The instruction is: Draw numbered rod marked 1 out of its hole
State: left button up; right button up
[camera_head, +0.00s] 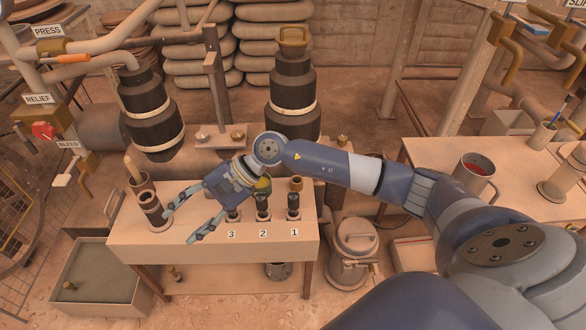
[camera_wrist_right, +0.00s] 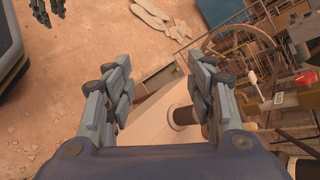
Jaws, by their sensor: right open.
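The rod marked 1 (camera_head: 293,203) stands upright in the bench top behind its label, dark with a brown top. The rod marked 2 (camera_head: 262,207) stands to its left, with an olive top. The rod marked 3 (camera_head: 232,214) is partly hidden by my right arm. My right gripper (camera_head: 180,227) is open and empty over the bench's left part, left of all three rods and apart from rod 1. Its spread fingers also show in the right wrist view (camera_wrist_right: 160,80). What seems to be my left gripper (camera_wrist_right: 47,10) is cut off at that view's top edge.
Large dark vessels rise behind the bench. A lidded metal can (camera_head: 353,250) stands on the floor at right.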

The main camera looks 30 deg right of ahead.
jog(key=w+d+f+n+g+h, duration=0.1)
jog(key=d+f+n+h, duration=0.15)
jog(key=d, duration=0.45)
jog(key=d+f+n+h, duration=0.1)
jog(key=d+n+h, duration=0.15)
jog(key=d, duration=0.35)
jog(key=r+n+h, duration=0.1)
jog(key=n+h, duration=0.1)
jog(key=h, duration=0.4)
send_over(293, 194)
jog(key=shift+a+g, duration=0.25)
jog(key=shift+g, duration=0.15)
jog(key=shift+d+f, duration=0.1)
jog(key=shift+d, duration=0.2)
notch_tip(293, 194, down, 9)
jog(key=shift+f+b, duration=0.1)
jog(key=shift+b, duration=0.4)
pick_arm(q)
jog(key=shift+w+d+r, duration=0.1)
jog(key=shift+w+r, duration=0.1)
jog(key=shift+r, duration=0.45)
jog(key=shift+w+a+r, duration=0.1)
jog(key=shift+w+r, duration=0.15)
jog(key=shift+r, duration=0.35)
jog(key=shift+w+d+r, duration=0.1)
jog(key=shift+w+r, duration=0.1)
jog(key=shift+r, duration=0.45)
pick_arm(e)
jog(key=shift+f, duration=0.65)
jog(key=shift+c, duration=0.3)
